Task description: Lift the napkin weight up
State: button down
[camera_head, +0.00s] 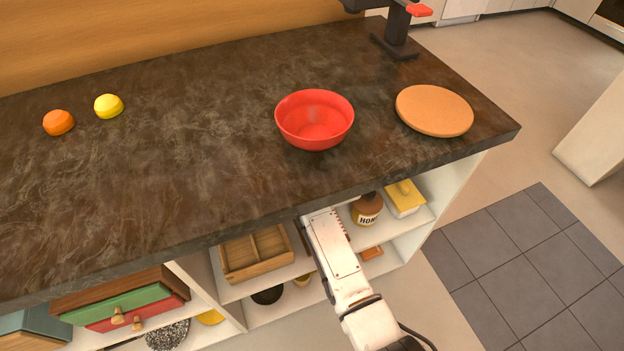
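I cannot tell for certain which object is the napkin weight. An orange dome-shaped piece (58,122) and a yellow dome-shaped piece (109,106) sit apart on the dark countertop (150,200) at the back left. No napkin can be made out. My white arm reaches up from the bottom right of centre to the counter's front edge, in front of the shelves. The fingers of my gripper are hidden there, so its opening and anything in it do not show.
A red bowl (314,120) and a round cork board (434,110) stand on the right half of the counter. A black stand (396,40) is behind them. Shelves below hold a wooden tray (256,255), a brown jar (367,210) and a yellow-lidded box (405,198). The counter's left-middle is clear.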

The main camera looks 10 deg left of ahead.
jog(key=shift+f, duration=0.15)
jog(key=c, duration=0.9)
grip_release()
jog(key=shift+s+d+r+p, duration=0.3)
jog(key=shift+s+r+p, duration=0.05)
jog(key=shift+r, duration=0.2)
jog(key=s+d, duration=0.2)
jog(key=s, duration=0.1)
jog(key=s+d+p, duration=0.1)
jog(key=s+d, duration=0.1)
jog(key=s, duration=0.1)
jog(key=s+d+p, duration=0.1)
jog(key=s+d, duration=0.1)
jog(key=s, duration=0.2)
jog(key=shift+d+f, duration=0.15)
jog(key=shift+d, duration=0.15)
